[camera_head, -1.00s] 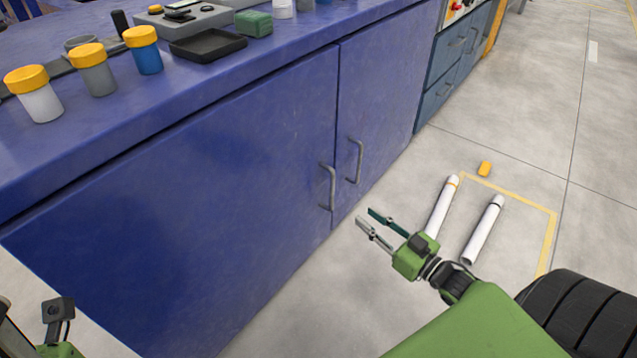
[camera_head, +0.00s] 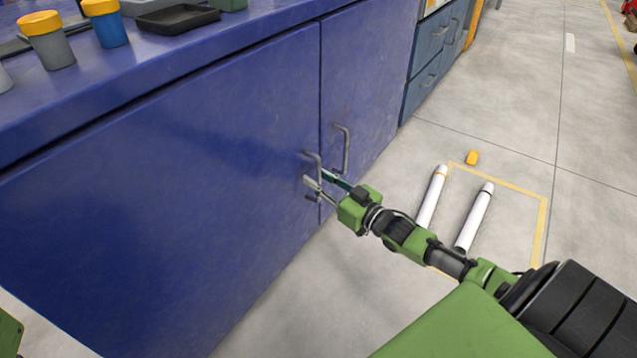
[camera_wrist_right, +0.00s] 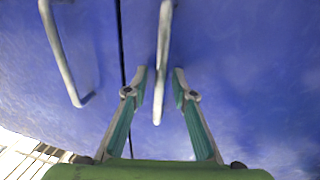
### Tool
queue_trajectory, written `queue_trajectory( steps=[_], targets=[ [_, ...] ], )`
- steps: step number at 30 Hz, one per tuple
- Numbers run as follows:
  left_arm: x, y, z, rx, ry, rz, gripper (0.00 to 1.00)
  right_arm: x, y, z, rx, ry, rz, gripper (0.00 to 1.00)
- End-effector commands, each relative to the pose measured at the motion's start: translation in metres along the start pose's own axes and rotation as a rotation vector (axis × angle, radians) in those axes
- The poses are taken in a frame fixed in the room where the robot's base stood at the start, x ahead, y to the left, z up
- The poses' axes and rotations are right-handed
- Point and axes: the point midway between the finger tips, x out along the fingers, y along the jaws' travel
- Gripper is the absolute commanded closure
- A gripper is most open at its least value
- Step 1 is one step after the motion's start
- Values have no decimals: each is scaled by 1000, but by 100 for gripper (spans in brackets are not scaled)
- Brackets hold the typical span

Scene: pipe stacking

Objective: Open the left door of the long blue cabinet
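The long blue cabinet has a wide left door (camera_head: 170,180) and a right door (camera_head: 370,90), both closed, with a thin seam between them. The left door's grey bar handle (camera_head: 316,160) is beside the seam. My right gripper (camera_head: 322,180) is at that handle, its fingers apart. In the right wrist view, the left door's handle (camera_wrist_right: 163,60) runs between the open fingertips (camera_wrist_right: 160,72), with gaps on both sides; whether it touches a finger is unclear. The right door's handle (camera_head: 345,148) also shows in the wrist view (camera_wrist_right: 58,55). My left gripper is out of view.
Yellow-lidded jars (camera_head: 46,40) and a black tray (camera_head: 178,18) stand on the cabinet top. Two white pipes (camera_head: 432,197) (camera_head: 474,218) and a small yellow piece (camera_head: 472,157) lie on the floor at right, by a yellow outline.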

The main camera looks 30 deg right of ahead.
Motion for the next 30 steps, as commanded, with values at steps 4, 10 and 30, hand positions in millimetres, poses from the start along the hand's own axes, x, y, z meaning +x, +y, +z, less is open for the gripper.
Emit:
queue_trajectory(
  steps=[4,10,30],
  targets=[
    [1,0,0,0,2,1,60,1,0,0,1,0,0,76],
    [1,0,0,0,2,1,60,1,0,0,1,0,0,94],
    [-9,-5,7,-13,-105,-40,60,-33,-3,-6,13,5,55,100]
  ],
)
